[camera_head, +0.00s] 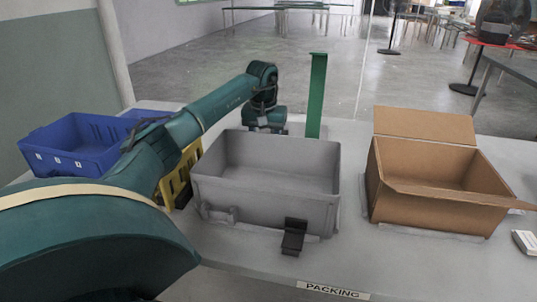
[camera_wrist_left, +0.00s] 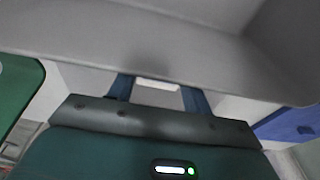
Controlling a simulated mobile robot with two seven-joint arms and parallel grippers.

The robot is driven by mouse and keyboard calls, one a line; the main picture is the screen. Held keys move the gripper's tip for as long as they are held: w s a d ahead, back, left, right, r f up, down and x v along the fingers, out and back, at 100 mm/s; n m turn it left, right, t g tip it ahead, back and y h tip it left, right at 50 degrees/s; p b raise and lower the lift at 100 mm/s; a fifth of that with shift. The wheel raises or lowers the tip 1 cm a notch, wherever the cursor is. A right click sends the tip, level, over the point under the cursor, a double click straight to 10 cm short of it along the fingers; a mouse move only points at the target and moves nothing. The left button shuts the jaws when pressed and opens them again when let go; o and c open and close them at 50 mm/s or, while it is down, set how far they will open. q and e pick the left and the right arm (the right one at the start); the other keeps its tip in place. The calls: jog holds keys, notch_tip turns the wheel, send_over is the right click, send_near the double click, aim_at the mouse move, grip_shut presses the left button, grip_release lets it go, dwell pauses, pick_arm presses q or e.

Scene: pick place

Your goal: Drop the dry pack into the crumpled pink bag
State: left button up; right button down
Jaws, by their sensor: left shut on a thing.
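My left arm reaches over to the far side of a grey bin (camera_head: 265,215). Its wrist shows behind the bin's far rim in the head view, and the fingers are hidden there. In the left wrist view my left gripper (camera_wrist_left: 158,86) has two blue fingers with a small white piece (camera_wrist_left: 157,84) between them. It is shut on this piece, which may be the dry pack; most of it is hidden. No crumpled pink bag can be made out in either view. My right gripper is not in view.
An open cardboard box (camera_head: 430,208) stands right of the bin, with a small white box (camera_head: 525,241) near the right edge. A blue crate (camera_head: 68,160) and a yellow crate (camera_head: 172,187) stand left. A green post (camera_head: 316,95) rises behind the bin. A black bracket (camera_head: 293,238) sits at its front.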

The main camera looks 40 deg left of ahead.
pick_arm(q)
jog(key=shift+f+b, duration=0.35)
jog(key=shift+f, duration=1.45)
jog(key=shift+f, duration=0.2)
jog(key=o, duration=0.9)
